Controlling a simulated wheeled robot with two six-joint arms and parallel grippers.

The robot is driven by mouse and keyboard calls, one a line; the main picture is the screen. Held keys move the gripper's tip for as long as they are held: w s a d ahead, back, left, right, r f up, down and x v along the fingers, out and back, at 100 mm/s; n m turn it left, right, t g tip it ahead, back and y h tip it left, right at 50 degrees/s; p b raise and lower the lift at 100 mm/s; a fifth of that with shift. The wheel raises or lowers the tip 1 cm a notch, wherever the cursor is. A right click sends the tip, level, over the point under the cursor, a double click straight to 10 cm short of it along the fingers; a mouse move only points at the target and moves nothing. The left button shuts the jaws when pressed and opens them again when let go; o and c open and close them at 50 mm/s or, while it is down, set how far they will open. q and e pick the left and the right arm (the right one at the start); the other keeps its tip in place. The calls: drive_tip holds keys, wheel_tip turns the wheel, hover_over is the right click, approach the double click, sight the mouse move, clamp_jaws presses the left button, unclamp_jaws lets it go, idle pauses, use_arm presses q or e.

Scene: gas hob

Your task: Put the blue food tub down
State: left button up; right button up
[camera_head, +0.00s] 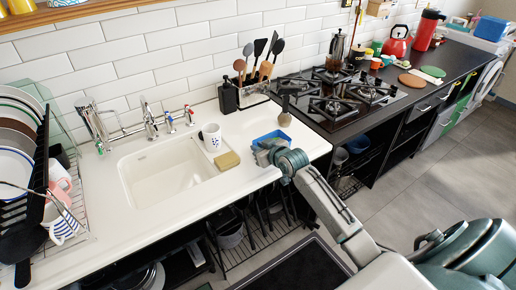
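The blue food tub (270,136) is at the right part of the white counter, between the sink and the hob. It looks like a shallow open tub. My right gripper (263,151) is at the tub's near side and overlaps it in the picture. The gripper's body covers the tub's near part, and the fingertips are too small to tell open from shut. Whether the tub rests on the counter or is held just above it cannot be told. My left gripper is out of view.
A yellow sponge (227,160) and a white mug (211,137) stand left of the tub. A black bottle (228,97) and utensil holder (254,92) are behind. The gas hob (340,98) is to the right. The counter's front right corner is clear.

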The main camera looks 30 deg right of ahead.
drive_tip(key=shift+o, duration=0.4)
drive_tip(key=shift+d+r, duration=0.1)
drive_tip(key=shift+r, duration=0.05)
drive_tip(key=v, duration=1.2)
drive_tip(key=shift+b, duration=0.35)
drive_tip(key=shift+a, duration=0.25)
